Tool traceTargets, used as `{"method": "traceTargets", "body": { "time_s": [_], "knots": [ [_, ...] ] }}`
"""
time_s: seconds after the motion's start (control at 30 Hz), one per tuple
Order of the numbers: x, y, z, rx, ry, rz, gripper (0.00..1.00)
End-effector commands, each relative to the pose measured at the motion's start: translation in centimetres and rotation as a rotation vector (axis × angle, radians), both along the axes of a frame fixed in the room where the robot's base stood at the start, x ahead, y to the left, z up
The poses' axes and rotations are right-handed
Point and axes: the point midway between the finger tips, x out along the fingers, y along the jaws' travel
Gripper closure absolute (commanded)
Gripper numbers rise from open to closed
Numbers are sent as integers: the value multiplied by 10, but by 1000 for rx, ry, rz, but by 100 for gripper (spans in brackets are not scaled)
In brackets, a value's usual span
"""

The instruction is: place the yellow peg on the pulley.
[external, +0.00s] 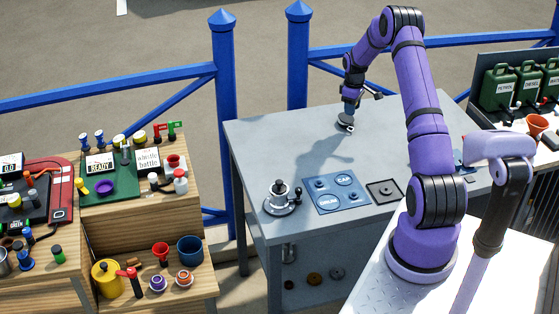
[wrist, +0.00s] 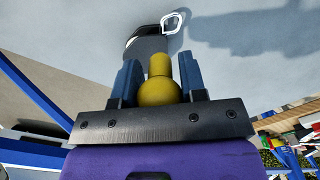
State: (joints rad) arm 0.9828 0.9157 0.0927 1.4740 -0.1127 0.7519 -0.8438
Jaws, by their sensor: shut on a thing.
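My gripper (wrist: 160,68) is shut on the yellow peg (wrist: 158,92), which has a round ball-like lower part and a narrower end pointing away from the wrist. In the external view my gripper (external: 348,108) is low over the back of the grey workbench, and the peg cannot be made out there. A dark round piece with a pale ring, which looks like the pulley (external: 344,119), lies on the bench just below the gripper. It also shows ahead of the peg in the wrist view (wrist: 146,46). I cannot tell whether the peg touches it.
A silver winch (external: 282,198) stands at the grey bench's (external: 270,140) front left. A blue board (external: 337,193) and a dark square plate (external: 384,191) lie beside it. Blue railings (external: 226,80) run behind. The bench around the pulley is clear.

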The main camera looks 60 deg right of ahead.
Motion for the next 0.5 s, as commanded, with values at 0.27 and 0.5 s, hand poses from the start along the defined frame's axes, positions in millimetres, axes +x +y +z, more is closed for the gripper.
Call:
{"method": "traceTargets", "body": {
  "time_s": [0.27,0.5],
  "knots": [
    [21,-20,-3,0,0,0,84],
    [26,-25,-16,2,2,1,84]
  ]
}}
